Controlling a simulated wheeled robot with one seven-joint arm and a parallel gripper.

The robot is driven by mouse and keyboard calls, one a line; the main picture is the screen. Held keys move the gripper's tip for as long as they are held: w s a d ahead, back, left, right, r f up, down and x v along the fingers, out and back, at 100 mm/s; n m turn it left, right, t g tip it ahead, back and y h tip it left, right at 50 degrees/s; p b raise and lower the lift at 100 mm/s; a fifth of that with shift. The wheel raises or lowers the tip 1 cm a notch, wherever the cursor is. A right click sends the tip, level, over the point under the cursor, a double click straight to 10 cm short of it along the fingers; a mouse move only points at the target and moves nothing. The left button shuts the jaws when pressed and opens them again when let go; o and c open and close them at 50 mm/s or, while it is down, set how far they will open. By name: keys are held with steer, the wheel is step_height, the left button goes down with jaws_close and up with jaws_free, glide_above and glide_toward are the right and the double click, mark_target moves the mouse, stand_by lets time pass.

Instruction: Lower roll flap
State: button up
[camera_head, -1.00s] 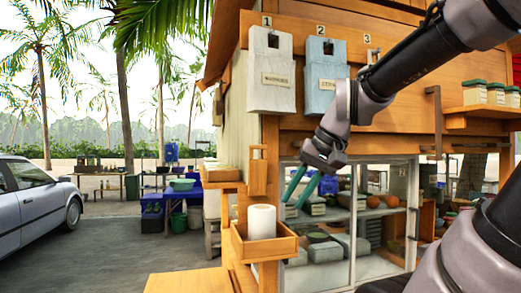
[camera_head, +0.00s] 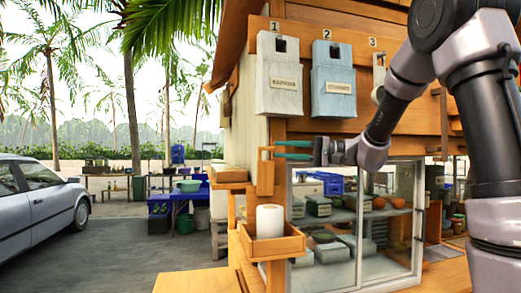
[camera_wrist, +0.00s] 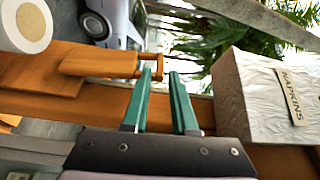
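The roll flap is a small wooden panel (camera_head: 265,178) standing upright at the stall's corner, above an open wooden tray (camera_head: 287,246). A white roll (camera_head: 269,221) stands upright in the tray. The flap has a bar handle at its top; the flap also shows in the wrist view (camera_wrist: 100,64), lying sideways there. My gripper (camera_head: 281,150) has teal fingers pointing left at the handle. In the wrist view my gripper (camera_wrist: 161,71) is open with a narrow gap, its tips beside the handle end. I cannot tell whether they touch it. The roll shows at top left (camera_wrist: 30,22).
A white napkin box (camera_head: 278,85) and a blue box (camera_head: 333,82) hang on the wall just above my gripper. A glass display case (camera_head: 390,245) stands below my arm. A car (camera_head: 38,210) is parked at left, with open ground beside the stall.

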mark_target(261, 149)
steer(key=a, duration=0.5)
steer(key=w+a, duration=0.1)
steer(key=a, duration=0.2)
steer(key=shift+a+r, duration=0.1)
steer(key=shift+r, duration=0.05)
jaws_close()
stand_by(1.1)
